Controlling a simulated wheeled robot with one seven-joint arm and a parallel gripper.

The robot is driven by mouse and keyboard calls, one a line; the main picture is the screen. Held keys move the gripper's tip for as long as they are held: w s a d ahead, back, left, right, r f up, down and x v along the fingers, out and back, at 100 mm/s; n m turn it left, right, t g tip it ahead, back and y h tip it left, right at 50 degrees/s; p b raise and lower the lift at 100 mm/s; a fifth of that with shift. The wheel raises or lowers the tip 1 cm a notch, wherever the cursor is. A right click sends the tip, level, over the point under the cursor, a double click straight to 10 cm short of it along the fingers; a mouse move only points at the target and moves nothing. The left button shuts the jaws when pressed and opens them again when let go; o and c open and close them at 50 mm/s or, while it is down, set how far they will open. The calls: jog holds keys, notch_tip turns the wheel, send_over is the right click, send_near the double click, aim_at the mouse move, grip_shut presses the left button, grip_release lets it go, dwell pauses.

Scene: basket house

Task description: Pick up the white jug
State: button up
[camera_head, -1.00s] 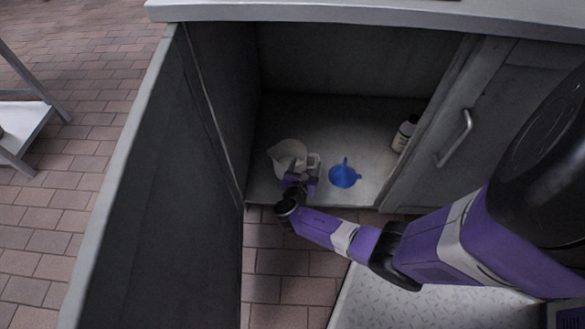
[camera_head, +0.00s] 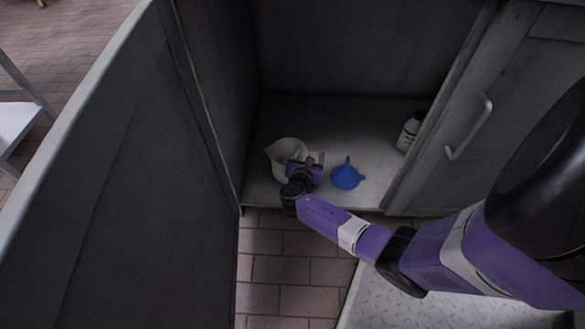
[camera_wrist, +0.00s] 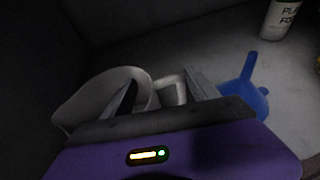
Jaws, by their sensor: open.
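The white jug (camera_head: 286,152) stands upright on the cabinet floor near its left wall, its handle towards the right. My gripper (camera_head: 309,160) is inside the cabinet at the jug's handle side and hides part of the jug. In the wrist view the jug (camera_wrist: 92,97) is on the left, and its handle (camera_wrist: 171,88) shows between the two fingers of my gripper (camera_wrist: 163,90). The fingers are apart, one close against the jug's body. I cannot tell whether either touches the jug.
A blue funnel (camera_head: 347,177) lies just right of my gripper. A white bottle with a dark cap (camera_head: 408,134) stands by the cabinet's right side. The open cabinet door (camera_head: 120,180) stands to the left. The cabinet floor (camera_head: 330,115) behind the jug and funnel is clear.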

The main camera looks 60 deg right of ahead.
jog(key=shift+d, duration=0.1)
grip_shut()
dwell(0.3)
